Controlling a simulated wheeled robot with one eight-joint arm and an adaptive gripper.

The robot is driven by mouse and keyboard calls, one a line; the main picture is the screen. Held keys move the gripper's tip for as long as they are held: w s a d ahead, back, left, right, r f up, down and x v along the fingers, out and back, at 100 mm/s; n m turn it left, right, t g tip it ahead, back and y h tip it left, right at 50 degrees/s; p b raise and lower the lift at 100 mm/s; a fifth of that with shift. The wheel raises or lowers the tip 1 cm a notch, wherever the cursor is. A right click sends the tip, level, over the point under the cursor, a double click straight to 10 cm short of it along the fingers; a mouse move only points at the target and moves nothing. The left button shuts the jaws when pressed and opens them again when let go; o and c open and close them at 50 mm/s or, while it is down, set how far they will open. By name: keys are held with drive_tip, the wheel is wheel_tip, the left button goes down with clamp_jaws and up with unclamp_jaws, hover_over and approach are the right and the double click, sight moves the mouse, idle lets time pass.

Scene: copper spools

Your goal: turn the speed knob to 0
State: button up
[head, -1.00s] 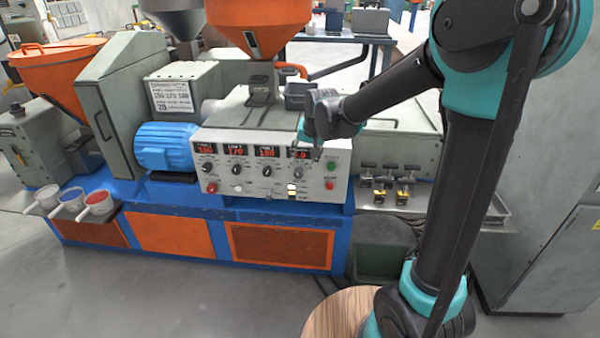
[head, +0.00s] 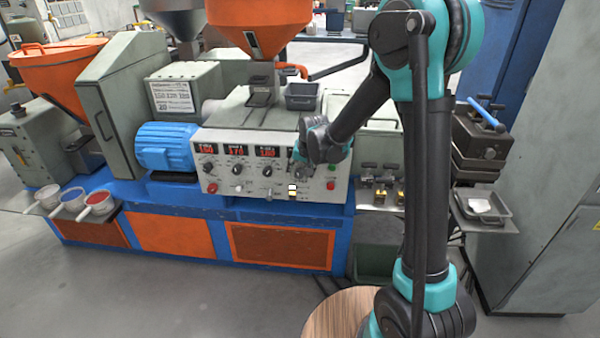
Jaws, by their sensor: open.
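The grey control panel (head: 250,185) on the machine's front has a row of red displays and a row of dark knobs. Three displays (head: 237,151) and the three knobs (head: 237,169) below them show clearly. The fourth display and the knob below it, at the right end, are covered by my gripper (head: 298,166). My gripper is open in front of the panel's right end, with its fingers toward the knob row. I cannot tell whether the fingers touch or surround the knob.
White and yellow switches (head: 292,190), a red button (head: 331,185) and brass-fitted parts (head: 380,195) are close by. A dark bin (head: 301,96) stands on the machine above. An orange hopper (head: 258,25) rises behind. The floor in front is clear.

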drive_tip(key=c, duration=1.2)
drive_tip(key=shift+o, duration=0.2)
drive_tip(key=h, duration=0.2)
drive_tip(key=a+n+h, duration=0.1)
drive_tip(key=h, duration=0.4)
drive_tip(key=n+h, duration=0.1)
drive_tip(key=h, duration=0.3)
drive_tip(key=shift+a+f, duration=0.25)
drive_tip(key=shift+a, duration=0.05)
drive_tip(key=o, duration=1.2)
drive_tip(key=shift+c, duration=0.2)
